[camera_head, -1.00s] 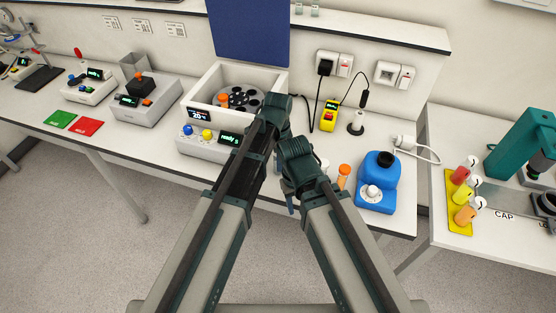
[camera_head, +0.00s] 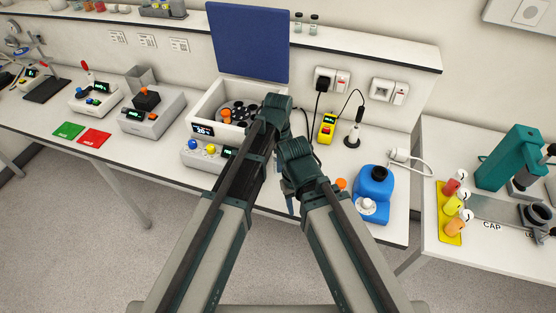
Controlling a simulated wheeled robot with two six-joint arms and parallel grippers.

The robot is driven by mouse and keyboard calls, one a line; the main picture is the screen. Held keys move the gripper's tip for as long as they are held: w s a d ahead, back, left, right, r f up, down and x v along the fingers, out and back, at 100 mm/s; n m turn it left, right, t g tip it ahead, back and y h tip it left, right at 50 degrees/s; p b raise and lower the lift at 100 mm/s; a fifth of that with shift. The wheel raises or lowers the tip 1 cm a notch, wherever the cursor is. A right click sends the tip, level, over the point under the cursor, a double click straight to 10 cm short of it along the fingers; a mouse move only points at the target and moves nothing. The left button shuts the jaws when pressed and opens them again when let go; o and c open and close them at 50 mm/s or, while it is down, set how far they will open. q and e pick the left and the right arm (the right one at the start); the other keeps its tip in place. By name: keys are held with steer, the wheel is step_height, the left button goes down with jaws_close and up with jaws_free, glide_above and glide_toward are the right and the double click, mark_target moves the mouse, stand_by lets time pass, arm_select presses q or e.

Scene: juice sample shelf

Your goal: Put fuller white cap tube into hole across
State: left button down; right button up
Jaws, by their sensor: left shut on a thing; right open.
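The open white centrifuge (camera_head: 205,108) stands on the bench with its blue lid (camera_head: 250,45) raised. Its dark rotor (camera_head: 243,106) has several holes, and an orange-capped tube (camera_head: 225,115) sits in one at the left. My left gripper (camera_head: 277,108) is at the centrifuge's right front edge, seen from behind. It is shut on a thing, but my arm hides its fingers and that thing. My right gripper (camera_head: 291,203) is lower, at the bench front, open and mostly hidden by its wrist. No white cap shows clearly. An orange cap (camera_head: 341,184) shows beside my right arm.
A blue device (camera_head: 373,187) stands right of my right arm. A yellow handheld unit (camera_head: 327,128) and a stand (camera_head: 352,136) are behind. A yellow rack (camera_head: 450,215) with tubes is on the right table. The bench front between centrifuge and blue device is mostly covered by my arms.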

arm_select(q)
step_height(320, 180, up, 3)
steer(key=shift+r+p, duration=0.2)
steer(key=shift+p, duration=0.85)
step_height(320, 180, down, 7)
steer(key=b, duration=0.7)
steer(key=shift+f, duration=0.15)
steer(key=shift+r, duration=0.2)
arm_select(e)
step_height(320, 180, down, 4)
steer(key=shift+r, duration=0.2)
arm_select(q)
steer(key=shift+w+d, duration=0.1)
